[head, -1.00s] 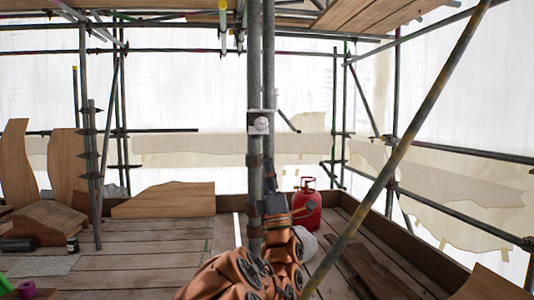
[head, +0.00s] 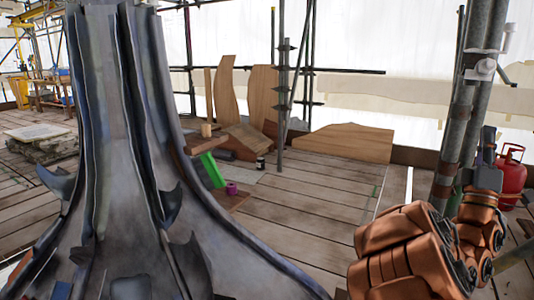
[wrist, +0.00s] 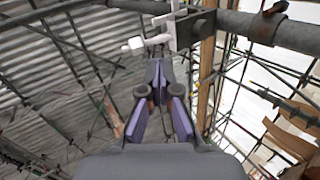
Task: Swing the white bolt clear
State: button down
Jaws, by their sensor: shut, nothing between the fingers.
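The white bolt (head: 484,68) is on a white coupler on the grey upright poles at the right of the head view. In the wrist view the white bolt (wrist: 138,44) sticks out to the left from a pale bracket beside a thick grey tube. My gripper (head: 488,132) is below the bolt, in front of the poles. In the wrist view my gripper (wrist: 157,66) has its purple fingers shut and empty. Their tips lie just below the bolt and bracket in the picture; I cannot tell whether they touch. The bolt's far side is hidden.
A large grey flared spire (head: 130,200) fills the left of the head view. A red gas bottle (head: 511,178) stands behind the poles at right. Plywood sheets (head: 345,143) lean at the back. The plank floor (head: 310,200) between is mostly clear.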

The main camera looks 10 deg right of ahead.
notch_tip(320, 180, up, 3)
jog(key=w+d+m+g+p, duration=0.2)
jog(key=w+m+g+p, duration=0.1)
jog(key=m+g+p, duration=0.3)
jog(key=w+a+f+m+g+y+p, duration=0.2)
jog(key=a+f+m+g+y+p, duration=0.25)
jog(key=a+y+p, duration=0.45)
jog(key=s+a+f+g+y+p, duration=0.1)
jog(key=s+a+g+y+p, duration=0.15)
jog(key=a+p, duration=0.4)
jog(key=s+a+f+g+y+p, duration=0.2)
jog(key=s+a+y+p, duration=0.15)
jog(key=a, duration=0.55)
jog(key=s+a+r+g+y+p, duration=0.1)
jog(key=s+a+r+g+p, duration=0.1)
jog(key=s+a, duration=0.3)
jog(key=s+a+r+n+g+y+p, duration=0.1)
jog(key=s+a+g+p, duration=0.3)
jog(key=s, duration=0.9)
jog(key=s+a+r+g+y+p, duration=0.1)
jog(key=s+a+r+g+p, duration=0.2)
jog(key=s, duration=0.6)
jog(key=a+r+p, duration=0.1)
jog(key=a+p, duration=0.1)
jog(key=a, duration=0.1)
jog(key=shift+d+r, duration=0.1)
jog(key=shift+d, duration=0.05)
